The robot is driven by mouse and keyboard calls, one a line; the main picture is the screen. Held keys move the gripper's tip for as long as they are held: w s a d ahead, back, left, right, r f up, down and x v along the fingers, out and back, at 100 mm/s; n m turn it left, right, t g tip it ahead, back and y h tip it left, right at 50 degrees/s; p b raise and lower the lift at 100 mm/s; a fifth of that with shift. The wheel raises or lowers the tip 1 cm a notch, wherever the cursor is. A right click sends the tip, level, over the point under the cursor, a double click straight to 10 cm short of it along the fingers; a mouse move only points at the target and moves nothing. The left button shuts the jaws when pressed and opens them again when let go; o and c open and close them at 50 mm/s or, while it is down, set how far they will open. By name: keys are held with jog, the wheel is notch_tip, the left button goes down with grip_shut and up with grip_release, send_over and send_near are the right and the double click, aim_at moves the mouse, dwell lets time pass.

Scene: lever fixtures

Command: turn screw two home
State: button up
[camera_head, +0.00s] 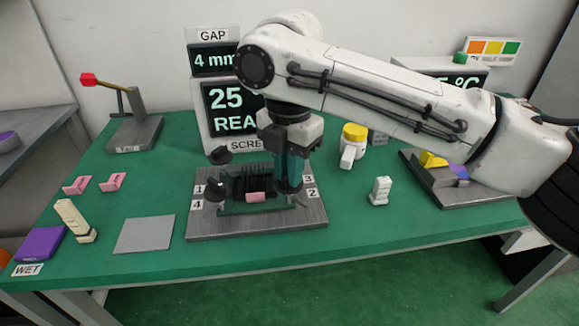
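A grey fixture plate (255,229) on the green bench carries a black finned block (252,180) with a pink piece (257,197) at its front. Number labels stand at its sides: 1 and 4 on the left, 3 and the label 2 (312,193) on the right. My gripper (289,186) points down at the right side of the block, just left of labels 3 and 2. Screw two is not clearly visible; the gripper covers that area. Whether the fingers are closed on anything cannot be told.
A display (224,97) behind is partly covered by my arm; "GAP 4 mm" and "25" are readable. A red-tipped lever (90,80), pink pieces and a grey pad (145,234) are left.

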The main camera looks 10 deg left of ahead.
grip_shut()
